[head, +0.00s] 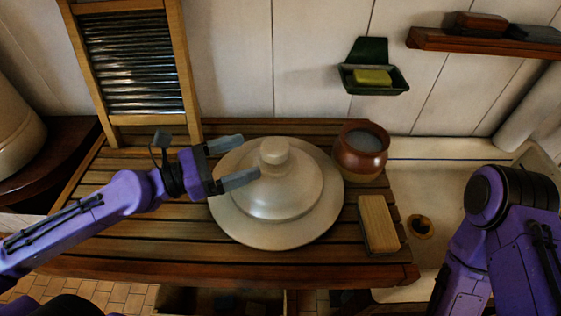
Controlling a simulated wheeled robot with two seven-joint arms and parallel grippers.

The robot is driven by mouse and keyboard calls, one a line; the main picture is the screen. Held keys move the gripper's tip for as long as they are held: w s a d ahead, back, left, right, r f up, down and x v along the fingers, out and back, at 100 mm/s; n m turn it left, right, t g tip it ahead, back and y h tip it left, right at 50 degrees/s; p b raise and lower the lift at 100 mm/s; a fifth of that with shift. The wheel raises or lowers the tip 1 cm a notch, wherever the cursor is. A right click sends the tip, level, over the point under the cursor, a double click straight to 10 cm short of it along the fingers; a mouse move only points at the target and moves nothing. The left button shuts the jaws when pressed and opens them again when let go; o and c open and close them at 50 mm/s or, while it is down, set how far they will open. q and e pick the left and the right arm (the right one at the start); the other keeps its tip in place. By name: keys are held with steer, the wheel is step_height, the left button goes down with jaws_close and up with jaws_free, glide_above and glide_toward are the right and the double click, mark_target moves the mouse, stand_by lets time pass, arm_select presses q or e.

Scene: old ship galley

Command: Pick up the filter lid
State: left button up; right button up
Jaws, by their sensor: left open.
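The filter lid (290,205) is a round, pale cream dome with a wide flat rim and a knob (273,151) on top. It lies on the slatted wooden counter (120,240), knob up. My left gripper (249,159) is open, its two grey fingers pointing right towards the knob. The fingertips overlap the left part of the lid in the picture; the knob is just right of them and not between them. I cannot tell whether a finger touches the lid. My right arm shows at the right edge, but its gripper is not visible.
A brown pot (361,154) stands close behind the lid's right side. A wooden block or brush (379,224) lies right of the lid. A washboard (138,65) leans at the back left. A sink basin (412,270) is at right. A green soap holder (372,72) hangs on the wall.

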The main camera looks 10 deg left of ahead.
mark_target(282, 142)
arm_select(q)
steer(key=d+b, duration=0.1)
steer(key=b, duration=0.2)
steer(key=d+f+b, duration=0.1)
steer(key=b, duration=0.2)
steer(key=shift+s, duration=0.35)
steer(key=w+d, duration=0.2)
steer(key=w, duration=0.1)
steer(key=shift+r+b, duration=0.35)
steer(key=shift+b, duration=0.05)
steer(key=shift+d+r, duration=0.25)
steer(key=shift+d, duration=0.15)
steer(key=p+x, duration=0.1)
steer(key=x, duration=0.3)
steer(key=shift+w+a+r, duration=0.15)
steer(key=shift+a+r, duration=0.05)
steer(key=shift+w+d, duration=0.25)
steer(key=shift+d, duration=0.05)
steer(key=shift+s+a, duration=0.15)
steer(key=shift+c, duration=1)
jaws_close()
steer(key=shift+r, duration=0.1)
